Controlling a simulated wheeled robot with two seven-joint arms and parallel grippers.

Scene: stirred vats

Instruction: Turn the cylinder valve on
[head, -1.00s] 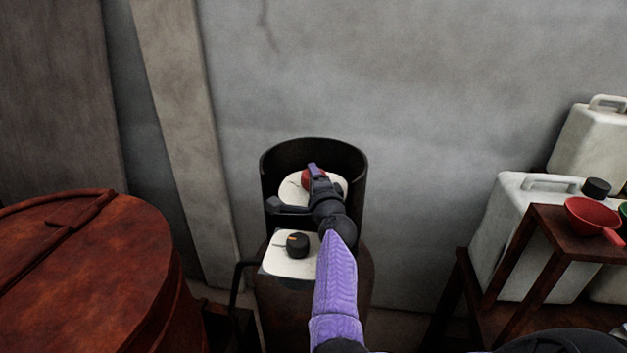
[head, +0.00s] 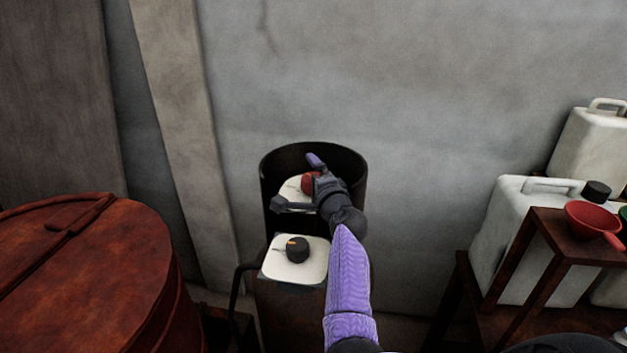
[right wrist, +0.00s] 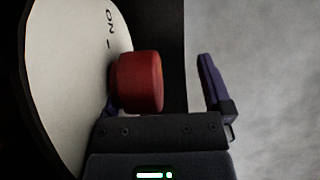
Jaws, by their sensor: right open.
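The cylinder valve is a red knob (head: 308,183) on a round white plate (head: 290,190) inside the dark open-fronted guard (head: 352,165). In the right wrist view the red knob (right wrist: 138,82) stands out from the white plate (right wrist: 60,80), which carries an "ON" mark. My right gripper (head: 314,176) is open at the knob. In the right wrist view one purple finger (right wrist: 210,85) is clear to the right of the knob, with a gap. The other finger is mostly hidden behind the knob, so contact cannot be told. My left gripper is not in view.
A black knob (head: 297,249) sits on a lower white plate (head: 313,262) just below. A rusty drum (head: 90,270) stands at the left. White jugs (head: 500,225) and a red scoop (head: 590,218) on a rusty stand (head: 540,235) are at the right.

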